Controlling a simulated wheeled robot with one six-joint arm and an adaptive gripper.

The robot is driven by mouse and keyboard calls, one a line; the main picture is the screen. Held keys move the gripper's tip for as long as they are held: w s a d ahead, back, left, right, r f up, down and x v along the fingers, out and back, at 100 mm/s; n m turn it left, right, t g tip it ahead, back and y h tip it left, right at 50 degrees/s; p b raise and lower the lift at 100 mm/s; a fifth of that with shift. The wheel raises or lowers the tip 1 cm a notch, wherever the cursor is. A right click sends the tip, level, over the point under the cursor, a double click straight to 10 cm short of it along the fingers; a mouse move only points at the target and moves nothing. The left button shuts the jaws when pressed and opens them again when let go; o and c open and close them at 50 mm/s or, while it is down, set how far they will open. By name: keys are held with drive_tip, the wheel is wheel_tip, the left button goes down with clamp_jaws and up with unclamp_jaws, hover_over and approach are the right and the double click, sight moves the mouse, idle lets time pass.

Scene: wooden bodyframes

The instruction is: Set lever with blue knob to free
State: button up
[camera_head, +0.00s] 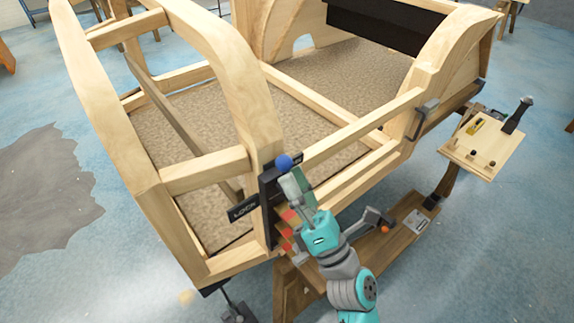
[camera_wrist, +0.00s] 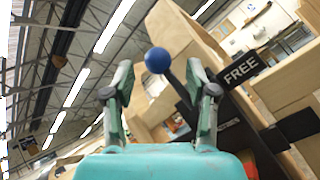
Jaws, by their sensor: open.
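The blue knob (camera_head: 284,162) tops a dark lever at the black plate (camera_head: 268,190) on the wooden frame's front post. In the wrist view the blue knob (camera_wrist: 157,60) shows between my fingertips, with its dark shaft (camera_wrist: 177,92) running down right. A black FREE label (camera_wrist: 241,69) is right of the knob. A LOCK label (camera_head: 243,208) is lower left of the knob in the head view. My gripper (camera_head: 296,184) is open just below and right of the knob; it also shows in the wrist view (camera_wrist: 160,76). Whether the fingers touch the lever is unclear.
The wooden bodyframe (camera_head: 228,85) surrounds the lever post, with beams on both sides. A wooden step (camera_head: 400,235) and a small side table (camera_head: 485,145) stand to the right. Blue floor is open at left.

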drive_tip(key=v, duration=0.8)
drive_tip(key=shift+d+f, duration=0.1)
idle(0.3)
